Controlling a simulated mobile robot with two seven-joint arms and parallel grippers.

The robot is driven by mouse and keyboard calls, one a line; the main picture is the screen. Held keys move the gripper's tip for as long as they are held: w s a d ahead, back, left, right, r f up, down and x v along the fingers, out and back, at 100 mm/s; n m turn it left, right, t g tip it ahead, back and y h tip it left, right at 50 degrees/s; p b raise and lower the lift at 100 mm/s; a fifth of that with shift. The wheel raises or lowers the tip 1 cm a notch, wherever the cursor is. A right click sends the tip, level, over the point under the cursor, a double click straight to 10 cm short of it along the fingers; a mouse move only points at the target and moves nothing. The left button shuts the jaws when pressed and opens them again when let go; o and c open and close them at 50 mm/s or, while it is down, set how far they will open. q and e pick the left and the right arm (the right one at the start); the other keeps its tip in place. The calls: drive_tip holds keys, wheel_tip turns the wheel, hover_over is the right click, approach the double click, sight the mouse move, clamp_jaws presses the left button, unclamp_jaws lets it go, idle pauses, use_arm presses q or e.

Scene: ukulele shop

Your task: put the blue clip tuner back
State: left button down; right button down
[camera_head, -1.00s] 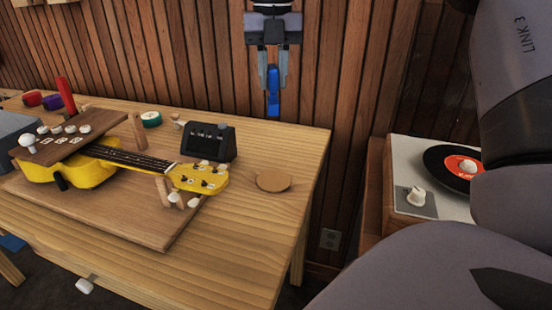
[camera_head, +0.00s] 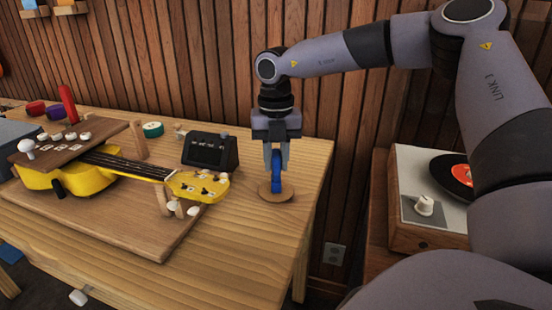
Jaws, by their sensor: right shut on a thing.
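The blue clip tuner (camera_head: 276,172) is upright between the fingers of my right gripper (camera_head: 275,158), which is shut on it. Its lower end is over the round tan coaster (camera_head: 268,193) near the right end of the wooden table. I cannot tell whether the tuner touches the coaster or hangs just above it. My left gripper is not in view.
A yellow ukulele (camera_head: 80,172) lies on a wooden board (camera_head: 120,215) left of the coaster. A black device with several knobs (camera_head: 210,150) stands close by at the left. A record player (camera_head: 425,190) stands at the right. The table top in front of the coaster is clear.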

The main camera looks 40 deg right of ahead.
drive_tip(key=shift+r, duration=0.1)
drive_tip(key=c, duration=1.4)
unclamp_jaws()
drive_tip(key=shift+f, duration=0.2)
drive_tip(key=o, duration=0.5)
drive_tip(key=shift+r, duration=0.15)
drive_tip(key=shift+r, duration=0.3)
wheel_tip(320, 180, up, 12)
drive_tip(key=shift+f+p, duration=0.2)
drive_tip(key=shift+p, duration=0.55)
